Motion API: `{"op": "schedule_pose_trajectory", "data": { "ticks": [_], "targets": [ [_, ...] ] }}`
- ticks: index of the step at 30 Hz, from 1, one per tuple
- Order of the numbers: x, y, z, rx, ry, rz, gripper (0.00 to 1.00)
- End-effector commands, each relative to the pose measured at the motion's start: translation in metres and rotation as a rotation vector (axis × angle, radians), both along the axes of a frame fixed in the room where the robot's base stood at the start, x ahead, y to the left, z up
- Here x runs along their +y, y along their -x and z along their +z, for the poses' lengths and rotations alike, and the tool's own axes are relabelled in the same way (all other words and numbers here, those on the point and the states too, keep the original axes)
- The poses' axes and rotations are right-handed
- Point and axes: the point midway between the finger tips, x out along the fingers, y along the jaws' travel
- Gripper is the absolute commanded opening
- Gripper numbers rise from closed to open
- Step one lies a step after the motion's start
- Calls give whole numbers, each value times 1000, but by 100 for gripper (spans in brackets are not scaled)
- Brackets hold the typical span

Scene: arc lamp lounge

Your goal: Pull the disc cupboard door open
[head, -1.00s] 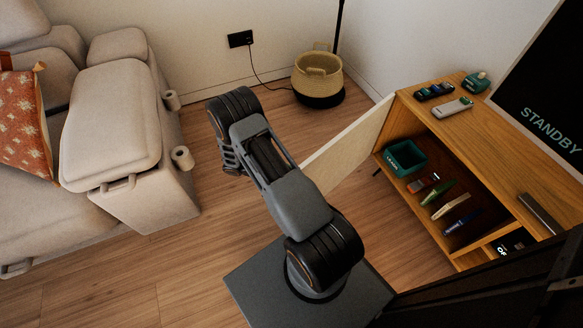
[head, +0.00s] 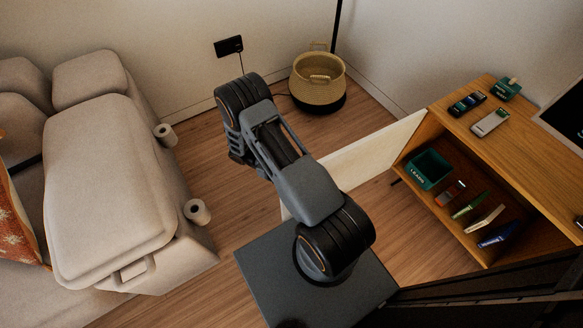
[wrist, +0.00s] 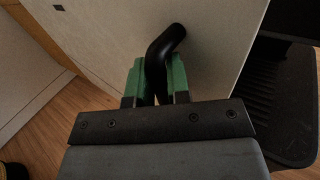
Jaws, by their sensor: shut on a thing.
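The disc cupboard door (head: 372,150) is a pale panel that stands swung out from the left end of the wooden cabinet (head: 497,132). It also fills much of the wrist view (wrist: 110,45). Its black bar handle (wrist: 165,47) sits between the green-padded fingers of my gripper (wrist: 156,82), which is shut on it. In the head view my arm hides the gripper and the handle. The open compartment shows a green bin (head: 428,168) and several upright disc cases (head: 484,218).
A beige sofa (head: 105,190) stands at the left. A woven basket (head: 317,80) stands by the back wall. Small devices (head: 490,122) lie on the cabinet top. Wood floor (head: 385,205) is clear between the door and the cabinet.

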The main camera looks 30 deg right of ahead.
Motion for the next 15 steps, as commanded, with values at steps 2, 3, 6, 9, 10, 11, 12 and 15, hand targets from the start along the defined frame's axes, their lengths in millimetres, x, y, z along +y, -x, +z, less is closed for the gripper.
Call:
{"op": "schedule_pose_trajectory", "data": {
  "ticks": [2,3,6,9,10,11,12,15],
  "targets": [
    [0,0,1,7,-1,2,0],
    [1,0,1,7,-1,3,0],
    [2,0,1,7,-1,7,0],
    [3,0,1,8,-1,10,0],
    [3,0,1,8,-1,11,0],
    [3,0,1,8,-1,12,0],
    [3,0,1,8,-1,13,0],
    [3,0,1,7,0,14,24]
  ]
}}
